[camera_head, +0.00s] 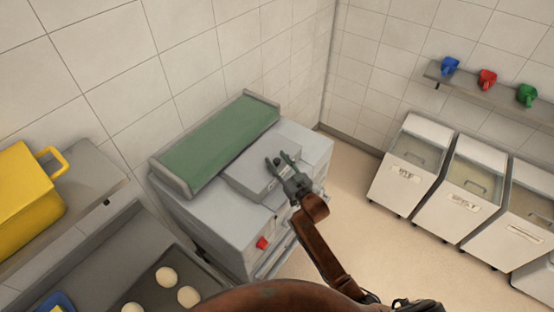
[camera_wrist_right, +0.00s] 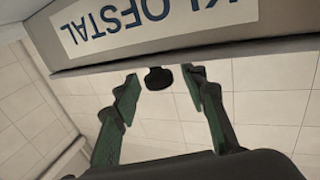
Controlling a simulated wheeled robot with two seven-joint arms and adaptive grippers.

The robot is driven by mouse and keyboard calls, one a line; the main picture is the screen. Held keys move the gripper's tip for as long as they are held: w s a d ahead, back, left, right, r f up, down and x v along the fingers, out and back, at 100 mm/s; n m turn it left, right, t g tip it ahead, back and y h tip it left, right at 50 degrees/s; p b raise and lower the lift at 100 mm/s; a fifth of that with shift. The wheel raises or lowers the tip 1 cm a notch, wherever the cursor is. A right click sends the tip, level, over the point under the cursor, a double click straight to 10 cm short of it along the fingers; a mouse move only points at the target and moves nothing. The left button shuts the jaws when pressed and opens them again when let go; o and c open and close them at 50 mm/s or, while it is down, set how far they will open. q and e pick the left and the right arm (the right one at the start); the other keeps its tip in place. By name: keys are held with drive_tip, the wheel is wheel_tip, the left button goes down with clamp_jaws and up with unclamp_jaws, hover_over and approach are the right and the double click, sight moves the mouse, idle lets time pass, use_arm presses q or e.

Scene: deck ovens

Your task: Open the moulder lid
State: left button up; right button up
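The moulder (camera_head: 215,215) is a grey machine with a green belt (camera_head: 220,145) along its back. Its lid appears to be the raised grey box (camera_head: 262,172) in front of the belt, looking closed. My right gripper (camera_head: 281,161) is over the right part of this box, fingers apart. In the right wrist view the open fingers (camera_wrist_right: 160,88) are on either side of a small dark knob (camera_wrist_right: 158,78) below a grey panel with an upside-down lettered label (camera_wrist_right: 130,20). Whether a finger touches the knob I cannot tell. My left gripper is out of view.
A red button (camera_head: 262,243) is on the moulder's front. Dough balls (camera_head: 188,296) lie on the counter at lower left, near a yellow container (camera_head: 25,200). White bins (camera_head: 408,165) stand along the right wall under a shelf of coloured scoops (camera_head: 487,79). Floor between is clear.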

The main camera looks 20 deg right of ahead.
drive_tip(key=shift+w, duration=0.15)
drive_tip(key=shift+c, duration=0.4)
clamp_jaws()
